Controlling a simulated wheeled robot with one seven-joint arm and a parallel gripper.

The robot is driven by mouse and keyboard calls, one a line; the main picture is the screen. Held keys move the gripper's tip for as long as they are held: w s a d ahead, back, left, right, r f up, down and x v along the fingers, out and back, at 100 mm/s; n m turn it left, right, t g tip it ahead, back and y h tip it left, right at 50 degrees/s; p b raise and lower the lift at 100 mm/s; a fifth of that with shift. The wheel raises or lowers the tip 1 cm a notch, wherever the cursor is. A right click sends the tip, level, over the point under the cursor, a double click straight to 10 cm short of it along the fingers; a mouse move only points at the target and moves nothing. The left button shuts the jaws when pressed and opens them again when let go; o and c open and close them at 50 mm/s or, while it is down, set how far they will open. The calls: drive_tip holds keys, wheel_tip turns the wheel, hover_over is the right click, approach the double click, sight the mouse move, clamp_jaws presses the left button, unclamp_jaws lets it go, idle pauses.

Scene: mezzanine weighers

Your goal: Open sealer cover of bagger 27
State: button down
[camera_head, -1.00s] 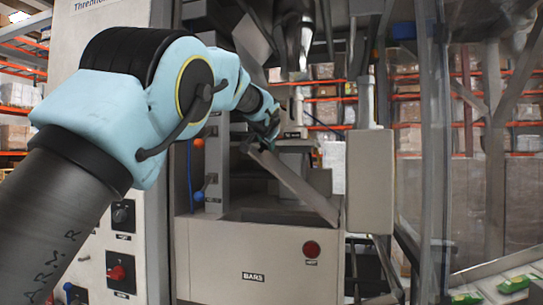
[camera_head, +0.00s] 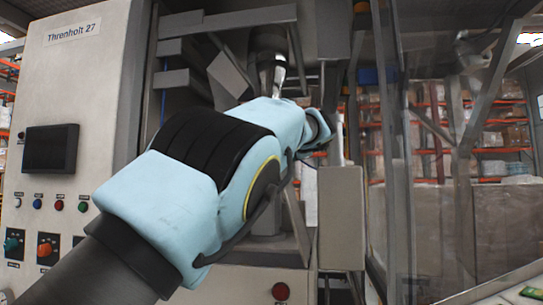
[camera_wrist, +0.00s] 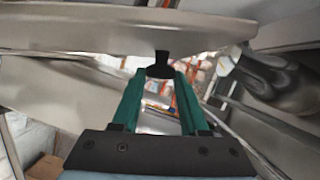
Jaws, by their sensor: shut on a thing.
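The bagger is a grey cabinet (camera_head: 92,105) marked "Threnholt 27". Its sealer cover (camera_head: 297,222) seems to be the long grey flap below my wrist, now steeply tilted and partly hidden by my arm. In the wrist view a wide grey plate (camera_wrist: 110,28), probably this cover, crosses the top. A small black handle (camera_wrist: 162,57) stands off its edge. My gripper (camera_wrist: 160,73) has its green fingers closed around the handle. In the head view my wrist hides the fingertips and handle.
A grey box (camera_head: 341,217) stands just right of my wrist. A clear guard panel (camera_head: 393,150) lies further right. A shiny metal tube (camera_wrist: 285,85) is close on the right in the wrist view. A dark screen (camera_head: 51,148) and knobs are on the cabinet.

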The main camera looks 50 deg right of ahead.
drive_tip(key=shift+s+d+m+p, duration=0.25)
drive_tip(key=shift+s+d, duration=0.25)
drive_tip(key=shift+s, duration=0.3)
drive_tip(key=shift+s+d+m+p, duration=0.1)
drive_tip(key=shift+s+d+m, duration=0.15)
drive_tip(key=shift+s+d, duration=0.4)
drive_tip(key=shift+s+a, duration=0.15)
drive_tip(key=shift+c, duration=2.2)
unclamp_jaws()
drive_tip(key=shift+r, duration=0.1)
drive_tip(key=shift+a, duration=0.1)
drive_tip(key=f+b+v, duration=0.1)
drive_tip(key=b+v, duration=0.5)
drive_tip(key=v, duration=0.4)
drive_tip(key=shift+s+r+b, duration=0.3)
drive_tip(key=shift+b, duration=0.1)
drive_tip(key=shift+a, duration=0.1)
